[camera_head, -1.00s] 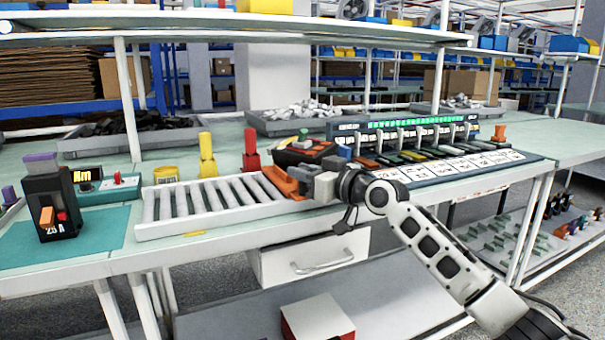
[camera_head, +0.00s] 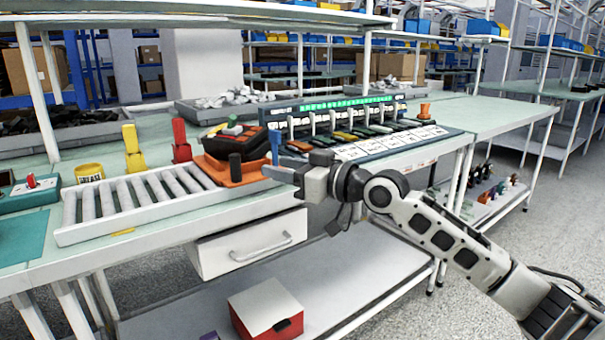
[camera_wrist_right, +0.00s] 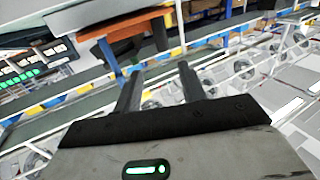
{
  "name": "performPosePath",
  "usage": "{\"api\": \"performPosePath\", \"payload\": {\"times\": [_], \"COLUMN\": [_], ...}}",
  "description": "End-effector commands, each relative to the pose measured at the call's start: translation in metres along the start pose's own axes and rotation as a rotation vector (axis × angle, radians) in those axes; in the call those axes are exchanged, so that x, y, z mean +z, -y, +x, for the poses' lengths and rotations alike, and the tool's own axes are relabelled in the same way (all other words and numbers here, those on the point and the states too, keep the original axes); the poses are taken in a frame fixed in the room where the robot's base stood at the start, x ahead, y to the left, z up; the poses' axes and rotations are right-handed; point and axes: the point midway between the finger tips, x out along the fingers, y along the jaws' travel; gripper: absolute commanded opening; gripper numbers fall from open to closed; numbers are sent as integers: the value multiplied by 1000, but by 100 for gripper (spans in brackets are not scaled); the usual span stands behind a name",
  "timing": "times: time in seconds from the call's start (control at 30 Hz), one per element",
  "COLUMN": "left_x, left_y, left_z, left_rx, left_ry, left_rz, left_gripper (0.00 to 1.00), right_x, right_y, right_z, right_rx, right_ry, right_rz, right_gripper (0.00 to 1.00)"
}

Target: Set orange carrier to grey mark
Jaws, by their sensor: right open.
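The orange carrier (camera_head: 256,172) sits at the right end of the white roller conveyor and bears a dark device (camera_head: 232,140) with red and green parts. A blue upright piece (camera_head: 275,147) stands by its right side; whether it belongs to the carrier is unclear. My right gripper (camera_head: 283,171) is at the carrier's right front edge, pointing left. In the wrist view the open jaws (camera_wrist_right: 160,82) have nothing between them, and an orange part (camera_wrist_right: 137,38) shows beyond the fingertips. I cannot make out the grey mark. My left gripper is out of view.
The roller conveyor (camera_head: 135,200) lies left of the carrier. A row of breakers on a dark panel (camera_head: 365,145) stands to the right. Yellow (camera_head: 133,150) and red (camera_head: 181,142) posts stand behind. A white drawer (camera_head: 247,244) hangs below the bench.

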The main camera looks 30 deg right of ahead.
Motion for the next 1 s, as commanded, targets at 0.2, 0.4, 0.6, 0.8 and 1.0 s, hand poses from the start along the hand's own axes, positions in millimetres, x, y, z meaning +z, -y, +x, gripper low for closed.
{"api": "performPosePath", "payload": {"times": [0.2,0.4,0.6,0.8,1.0], "left_x": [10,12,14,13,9], "left_y": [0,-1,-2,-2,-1], "left_z": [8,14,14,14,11], "left_rx": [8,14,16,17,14], "left_ry": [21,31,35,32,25], "left_rz": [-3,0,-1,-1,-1], "left_gripper": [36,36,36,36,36], "right_x": [3,1,0,0,-3], "right_y": [-1,0,0,0,0], "right_z": [-32,-42,-42,-42,-42], "right_rx": [3,1,0,0,1], "right_ry": [4,0,-1,-1,-1], "right_rz": [0,0,0,0,0], "right_gripper": [41,41,41,41,41]}}
